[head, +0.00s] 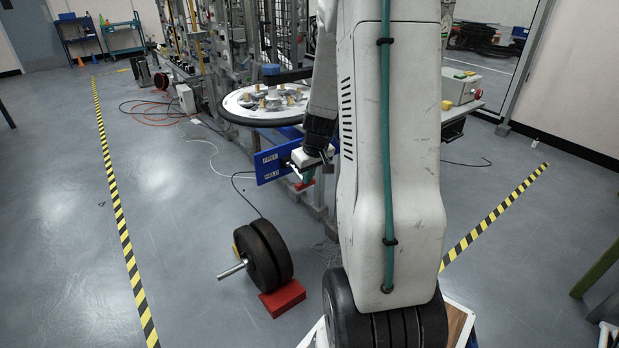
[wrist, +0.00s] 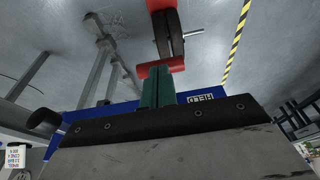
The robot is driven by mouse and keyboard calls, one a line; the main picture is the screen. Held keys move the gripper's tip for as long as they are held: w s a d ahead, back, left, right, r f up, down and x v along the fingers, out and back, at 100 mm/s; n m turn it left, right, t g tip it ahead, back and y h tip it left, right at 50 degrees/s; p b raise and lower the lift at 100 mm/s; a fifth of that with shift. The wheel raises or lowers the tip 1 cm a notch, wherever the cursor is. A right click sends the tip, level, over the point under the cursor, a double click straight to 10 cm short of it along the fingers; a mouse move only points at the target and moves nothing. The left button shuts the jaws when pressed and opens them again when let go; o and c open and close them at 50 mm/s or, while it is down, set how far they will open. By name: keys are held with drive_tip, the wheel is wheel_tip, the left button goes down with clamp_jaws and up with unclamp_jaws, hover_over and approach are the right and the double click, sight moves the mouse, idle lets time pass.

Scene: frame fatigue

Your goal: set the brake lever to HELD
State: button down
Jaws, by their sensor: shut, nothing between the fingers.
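A blue panel (head: 268,168) with white labels stands below the round table. In the wrist view the blue panel (wrist: 128,106) lies behind my gripper, with an upside-down HELD label (wrist: 200,98). My gripper (head: 308,178) is at the panel's right end in the head view. Its teal fingers (wrist: 157,88) are shut with nothing between them. A red piece (wrist: 162,66), which looks like the brake lever's grip, is right at the fingertips; I cannot tell whether they touch. The rest of the lever and its pointed-to setting are hidden by my gripper.
Black weight plates (head: 264,254) with a metal bar rest at a red block (head: 283,298) on the floor below. A white round table (head: 262,103) with several small pieces is above the panel. Metal framing (head: 220,50) stands behind. The floor to the left is open.

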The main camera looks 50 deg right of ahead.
drive_tip(key=shift+w+d+r, duration=0.1)
drive_tip(key=shift+w+r, duration=0.1)
drive_tip(key=shift+w, duration=0.15)
drive_tip(key=shift+r, duration=0.1)
drive_tip(key=shift+r, duration=0.25)
drive_tip(key=s+a+r, duration=0.2)
drive_tip(key=s+r, duration=0.6)
drive_tip(key=r, duration=0.1)
drive_tip(key=shift+r, duration=0.2)
